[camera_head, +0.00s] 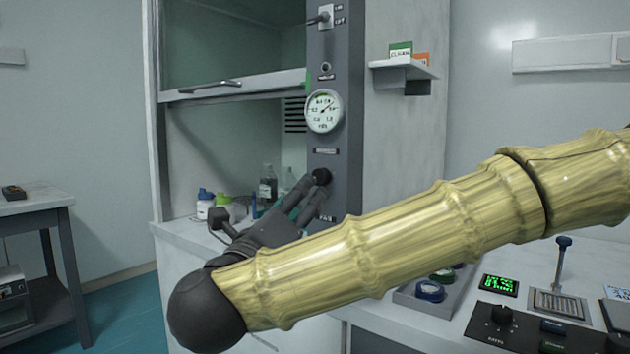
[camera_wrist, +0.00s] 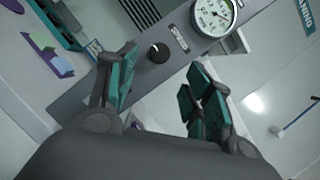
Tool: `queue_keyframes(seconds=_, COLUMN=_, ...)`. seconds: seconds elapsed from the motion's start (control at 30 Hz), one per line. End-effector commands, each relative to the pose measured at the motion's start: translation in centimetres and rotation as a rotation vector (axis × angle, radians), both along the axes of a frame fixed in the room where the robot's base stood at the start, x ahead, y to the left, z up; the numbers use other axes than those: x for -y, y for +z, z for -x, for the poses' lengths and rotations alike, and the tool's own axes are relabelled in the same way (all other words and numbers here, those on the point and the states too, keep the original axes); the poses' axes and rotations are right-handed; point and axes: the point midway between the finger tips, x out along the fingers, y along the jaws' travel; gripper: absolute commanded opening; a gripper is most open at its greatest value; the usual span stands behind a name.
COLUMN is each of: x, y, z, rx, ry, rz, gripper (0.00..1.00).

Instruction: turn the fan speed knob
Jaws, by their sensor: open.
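The fan speed knob (camera_head: 321,176) is a small black round knob on the dark grey front post of the fume hood, below the round gauge. In the wrist view the knob (camera_wrist: 158,52) shows whole, with a white pointer mark, beyond the gap between my fingertips. My gripper (camera_head: 312,186) is open and empty, its fingers pointing at the post close to the knob. In the wrist view its teal-padded fingers (camera_wrist: 163,68) stand apart on either side. The pictures do not clearly show contact with the knob.
The gauge (camera_head: 324,111) and a switch (camera_head: 325,17) sit higher on the post (camera_head: 344,150). Bottles (camera_head: 205,204) stand inside the hood under the raised sash (camera_head: 235,86). A black control box with another knob (camera_head: 503,314) is on the right bench.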

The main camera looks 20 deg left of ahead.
Motion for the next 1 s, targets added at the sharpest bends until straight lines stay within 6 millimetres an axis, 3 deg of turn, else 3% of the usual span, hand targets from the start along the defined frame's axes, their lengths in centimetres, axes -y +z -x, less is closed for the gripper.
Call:
queue_keyframes(seconds=0.43, x=0.2, y=0.8, z=-2.4, rx=-0.002, ry=0.001, rz=-0.001, gripper=0.51)
queue_keyframes(seconds=0.7, x=0.5, y=1.7, z=-6.0, rx=0.000, ry=-0.002, rz=0.001, gripper=0.51)
queue_keyframes(seconds=1.0, x=0.6, y=2.3, z=-7.4, rx=0.001, ry=0.000, rz=0.001, gripper=0.51)
